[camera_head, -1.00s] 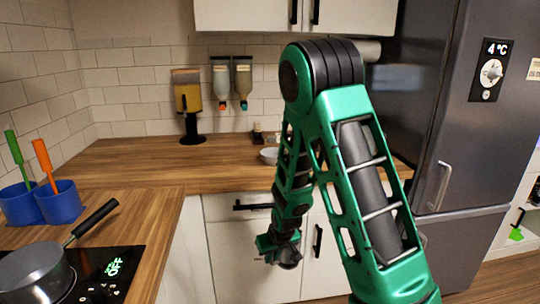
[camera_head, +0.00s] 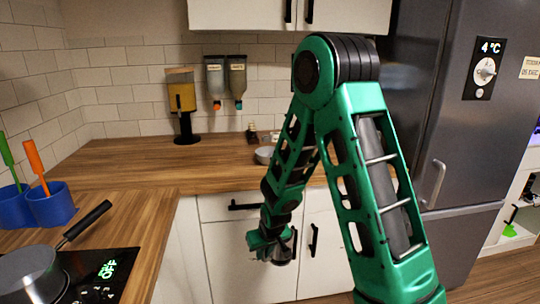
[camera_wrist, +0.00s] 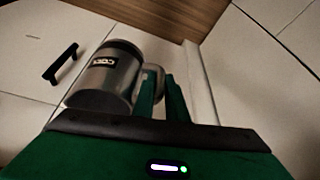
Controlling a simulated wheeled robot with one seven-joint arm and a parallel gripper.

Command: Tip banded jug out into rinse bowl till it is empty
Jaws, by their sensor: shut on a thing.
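A grey metal jug (camera_wrist: 105,75) with a small dark label with white marks fills the left of the wrist view. My gripper (camera_wrist: 159,80) is shut on the jug's right side, probably at its handle; the fingers hide the exact grip. I cannot see into the jug. In the head view my gripper (camera_head: 266,245) hangs low in front of the white cabinet fronts, below the counter top. The jug there is small and dark and hard to make out. A small grey bowl (camera_head: 264,155) stands on the counter, above and behind my gripper; it may be the rinse bowl.
The wooden counter (camera_head: 140,160) is largely clear left of the bowl. Small dark items (camera_head: 252,134) stand behind the bowl, and a dispenser (camera_head: 183,105) stands further left. A pan (camera_head: 35,275) sits on the hob at front left. A grey fridge (camera_head: 440,130) stands at right.

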